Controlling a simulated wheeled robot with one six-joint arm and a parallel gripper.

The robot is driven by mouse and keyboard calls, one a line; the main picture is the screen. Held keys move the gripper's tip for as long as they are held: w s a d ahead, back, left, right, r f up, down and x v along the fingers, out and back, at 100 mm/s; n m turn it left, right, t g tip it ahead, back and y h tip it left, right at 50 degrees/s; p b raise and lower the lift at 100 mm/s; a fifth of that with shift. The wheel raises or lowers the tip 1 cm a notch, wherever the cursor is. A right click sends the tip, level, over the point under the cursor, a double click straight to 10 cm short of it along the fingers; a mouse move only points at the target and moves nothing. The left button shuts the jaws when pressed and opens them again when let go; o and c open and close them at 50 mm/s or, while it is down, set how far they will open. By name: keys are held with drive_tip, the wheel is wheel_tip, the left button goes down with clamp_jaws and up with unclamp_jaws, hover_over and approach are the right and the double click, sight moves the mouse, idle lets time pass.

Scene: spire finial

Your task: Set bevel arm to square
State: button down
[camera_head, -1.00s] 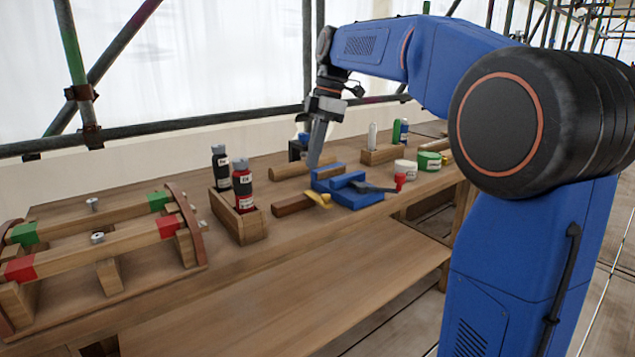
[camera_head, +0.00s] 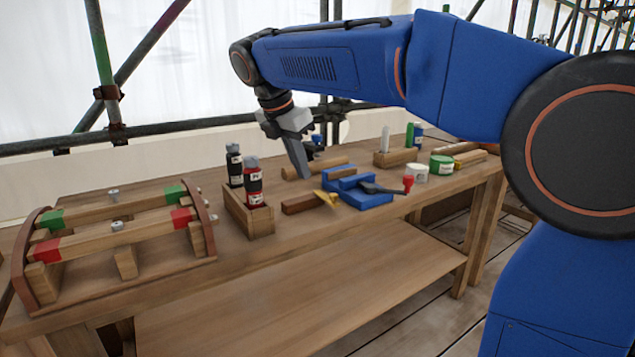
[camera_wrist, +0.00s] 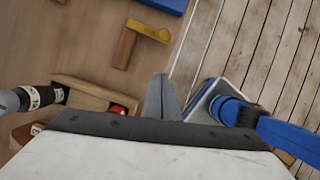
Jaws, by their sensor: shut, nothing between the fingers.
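The bevel lies on the wooden bench; its brown wooden handle (camera_head: 300,204) has a yellow arm (camera_head: 327,198) at its right end. In the wrist view the handle (camera_wrist: 125,48) and yellow arm (camera_wrist: 149,31) meet at a broad angle; I cannot tell if it is exactly square. My gripper (camera_head: 304,174) is shut and empty, pointing down above the bench, behind the bevel in the head view. In the wrist view its fingertips (camera_wrist: 161,76) are below and right of the bevel, apart from it.
A wooden box (camera_head: 237,212) with two bottles stands left. A wooden frame with red and green marks (camera_head: 115,235) fills the bench's left end. Jars (camera_head: 441,165) stand right.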

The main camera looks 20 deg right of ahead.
sight(331, 198)
drive_tip(key=x, duration=0.9)
drive_tip(key=shift+d+f, duration=0.15)
drive_tip(key=shift+f, duration=0.25)
drive_tip(key=shift+w+d+r, duration=0.1)
drive_tip(key=shift+w+d, duration=0.2)
drive_tip(key=shift+d, duration=0.2)
drive_tip(key=shift+w+d+r, duration=0.1)
drive_tip(key=shift+w+d, duration=0.2)
drive_tip(key=shift+d, duration=0.2)
drive_tip(key=shift+w+d, duration=0.45)
drive_tip(key=shift+d, duration=0.2)
drive_tip(key=shift+d, duration=0.1)
drive_tip(key=shift+w+d, duration=0.15)
drive_tip(key=shift+d, duration=0.6)
drive_tip(key=shift+a, duration=0.15)
